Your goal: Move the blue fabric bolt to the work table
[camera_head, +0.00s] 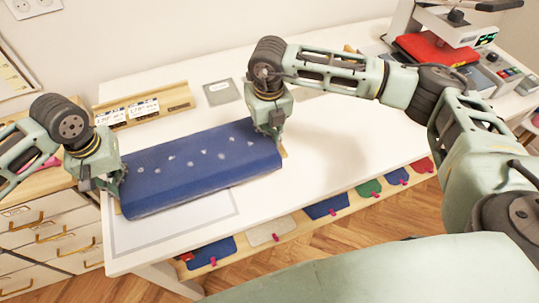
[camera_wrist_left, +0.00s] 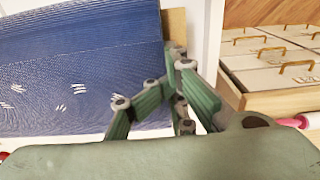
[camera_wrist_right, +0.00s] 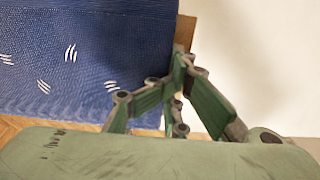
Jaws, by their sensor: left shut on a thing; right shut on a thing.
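The blue fabric bolt (camera_head: 190,172) is a long, flattened roll with small pale marks, lying across the white work table (camera_head: 330,140) in the head view. Whether it rests on the table or hangs just above it I cannot tell. My left gripper (camera_head: 115,190) is shut on the bolt's left end, at a light brown board edge (camera_wrist_left: 174,30). My right gripper (camera_head: 276,135) is shut on its right end, where a brown board edge (camera_wrist_right: 184,32) also shows. The bolt also fills the upper left of the left wrist view (camera_wrist_left: 70,70) and the right wrist view (camera_wrist_right: 80,60).
A wooden tray with white labels (camera_head: 145,106) and a grey card (camera_head: 222,92) lie behind the bolt. A pale outlined sheet (camera_head: 175,225) lies in front. A heat press with a red pad (camera_head: 435,48) stands back right. Drawers (camera_head: 45,235) stand at left.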

